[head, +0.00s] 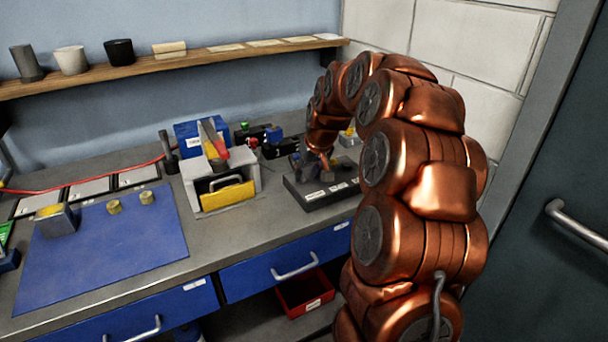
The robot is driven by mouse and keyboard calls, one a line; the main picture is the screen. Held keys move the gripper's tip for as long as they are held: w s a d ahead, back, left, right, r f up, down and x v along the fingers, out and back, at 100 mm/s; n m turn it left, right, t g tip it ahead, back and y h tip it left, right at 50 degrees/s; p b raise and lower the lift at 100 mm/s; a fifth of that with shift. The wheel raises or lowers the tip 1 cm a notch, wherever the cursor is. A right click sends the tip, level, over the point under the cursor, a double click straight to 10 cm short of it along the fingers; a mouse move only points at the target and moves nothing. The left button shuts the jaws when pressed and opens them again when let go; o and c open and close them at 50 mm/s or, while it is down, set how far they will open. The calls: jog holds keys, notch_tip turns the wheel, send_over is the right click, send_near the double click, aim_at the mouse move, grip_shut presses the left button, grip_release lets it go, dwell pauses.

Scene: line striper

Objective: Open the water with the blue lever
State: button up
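A small blue part (273,134) shows on a dark fitting at the back of the bench, left of my arm. It may be the blue lever, but it is too small to tell its shape or its position. A green part (242,127) and a small red knob (253,143) are close by. My gripper (314,172) points down over or near a black labelled tray (328,196), in front of and to the right of the blue part. Its fingers are small, dark and partly hidden by my copper arm, so their opening cannot be made out.
A grey box with a yellow front (228,196) stands left of the tray. A blue mat (100,250) with small yellow pieces covers the left of the bench. A wooden shelf (190,62) crosses the wall. A red bin (305,292) stands below the bench.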

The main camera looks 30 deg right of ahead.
jog(key=shift+s+r, duration=0.15)
jog(key=shift+r, duration=0.05)
jog(key=b+v, duration=0.2)
jog(key=v, duration=0.6)
jog(key=s+a+f+n+g+p, duration=0.2)
jog(key=s+a+f+g, duration=0.1)
jog(key=s+a, duration=1.3)
jog(key=shift+a+f+y, duration=0.2)
jog(key=shift+a+y, duration=0.2)
jog(key=shift+a, duration=1.2)
jog(key=shift+s, duration=0.15)
jog(key=s+a+f+g+p, duration=0.1)
jog(key=s+a+f, duration=0.1)
jog(key=s, duration=0.7)
jog(key=s+a+f+n+g, duration=0.1)
jog(key=s+a+f+g, duration=0.1)
jog(key=s, duration=0.8)
jog(key=shift+a+f+h+p, duration=0.2)
jog(key=shift+h+p, duration=0.2)
